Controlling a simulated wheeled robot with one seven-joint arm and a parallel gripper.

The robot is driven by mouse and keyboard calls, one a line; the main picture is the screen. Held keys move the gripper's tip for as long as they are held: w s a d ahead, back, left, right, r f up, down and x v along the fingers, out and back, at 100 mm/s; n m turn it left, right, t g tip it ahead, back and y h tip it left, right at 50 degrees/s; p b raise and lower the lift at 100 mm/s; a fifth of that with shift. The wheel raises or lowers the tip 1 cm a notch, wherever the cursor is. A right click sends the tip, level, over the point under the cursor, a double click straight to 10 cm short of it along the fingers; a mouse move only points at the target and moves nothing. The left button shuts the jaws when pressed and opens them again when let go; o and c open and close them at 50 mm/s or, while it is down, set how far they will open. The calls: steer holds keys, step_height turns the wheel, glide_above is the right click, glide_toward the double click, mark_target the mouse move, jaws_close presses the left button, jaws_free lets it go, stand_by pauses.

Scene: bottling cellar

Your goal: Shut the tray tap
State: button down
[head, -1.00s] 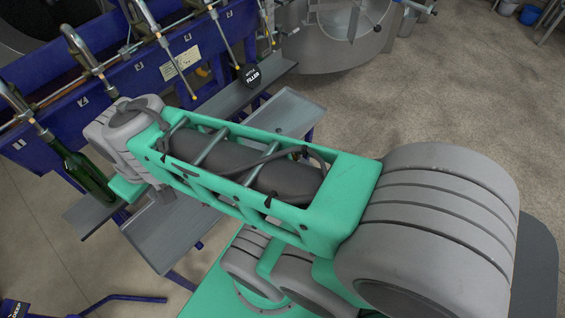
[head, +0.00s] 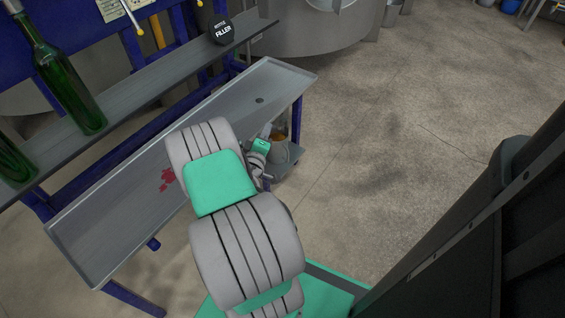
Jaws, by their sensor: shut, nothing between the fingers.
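The long grey drip tray (head: 130,185) slopes across the left half of the head view, with a dark drain hole (head: 260,100) near its far right end. I cannot make out the tray tap; the area under the tray's right end is partly hidden by my arm and the tray edge. My gripper (head: 262,170) is small in view, beside the tray's front edge below the drain hole. It is shut and empty. Whether it touches anything under the tray cannot be told.
A container (head: 281,149) with something orange stands on a low shelf under the tray's right end, close to my gripper. A green bottle (head: 70,85) stands on the shelf behind the tray. Red liquid (head: 167,180) marks the tray. Floor to the right is clear.

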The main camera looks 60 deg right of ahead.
steer(key=s+a+f+n+t+b, duration=0.1)
steer(key=s+f+n+b, duration=0.1)
steer(key=f, duration=0.4)
steer(key=s+a+f+n+t+b, duration=0.2)
steer(key=f+n, duration=0.2)
steer(key=f, duration=0.2)
steer(key=shift+w+r, duration=0.1)
steer(key=s+d+p+x, duration=0.1)
steer(key=s+p+x, duration=0.1)
steer(key=p+x, duration=0.7)
steer(key=shift+p+x, duration=0.4)
steer(key=shift+x, duration=1.4)
steer(key=shift+s, duration=0.1)
